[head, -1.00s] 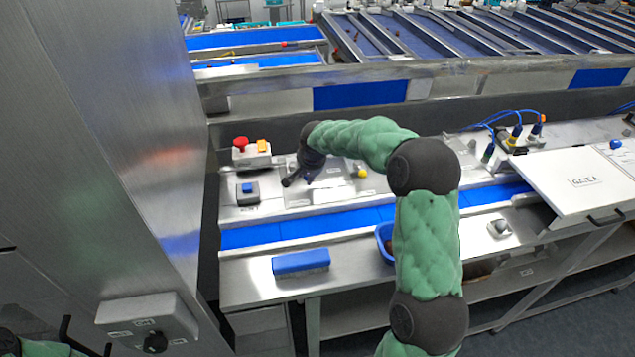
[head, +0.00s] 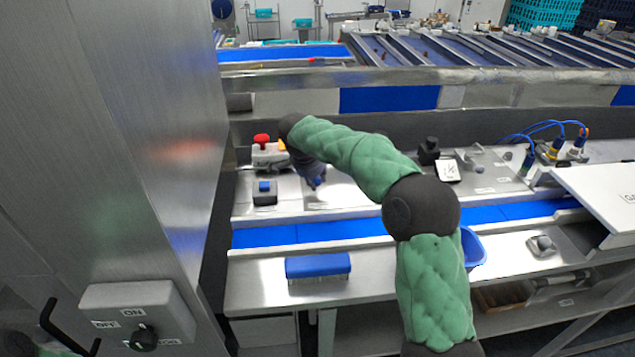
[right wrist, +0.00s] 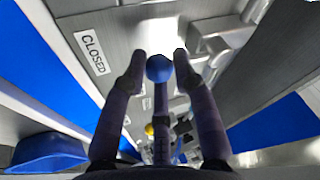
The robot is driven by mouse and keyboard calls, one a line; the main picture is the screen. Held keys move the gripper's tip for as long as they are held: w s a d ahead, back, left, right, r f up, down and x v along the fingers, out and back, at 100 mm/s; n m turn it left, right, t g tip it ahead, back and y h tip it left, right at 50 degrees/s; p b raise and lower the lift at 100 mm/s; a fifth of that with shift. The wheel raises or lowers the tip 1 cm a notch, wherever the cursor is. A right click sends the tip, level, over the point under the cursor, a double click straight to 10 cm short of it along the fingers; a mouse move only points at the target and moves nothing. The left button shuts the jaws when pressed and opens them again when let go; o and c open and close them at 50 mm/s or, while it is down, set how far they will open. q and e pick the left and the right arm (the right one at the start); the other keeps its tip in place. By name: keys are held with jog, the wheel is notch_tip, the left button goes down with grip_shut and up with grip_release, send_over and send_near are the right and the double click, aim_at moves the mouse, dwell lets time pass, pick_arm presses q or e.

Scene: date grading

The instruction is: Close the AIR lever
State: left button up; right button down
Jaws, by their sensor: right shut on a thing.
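My right gripper (head: 314,182) is over the steel control panel behind the blue belt, its fingers pointing down and partly hidden by my arm. A CLOSED label (right wrist: 91,53) lies on the panel left of the knob. The knob's lever shaft is mostly hidden, and I cannot read an AIR label. A yellow knob (right wrist: 150,130) shows farther back between the fingers.
A red emergency button (head: 262,139) and a blue push-button box (head: 265,192) stand left of the gripper. A blue brush (head: 318,265) lies on the front ledge. A blue bin (head: 472,248) is right of my arm. A steel column with a switch box (head: 138,315) fills the left.

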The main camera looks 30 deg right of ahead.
jog(key=shift+d+r, duration=0.1)
jog(key=shift+r, duration=0.05)
dwell(0.3)
jog(key=c, duration=1)
grip_release()
jog(key=shift+o, duration=0.2)
jog(key=v, duration=1.2)
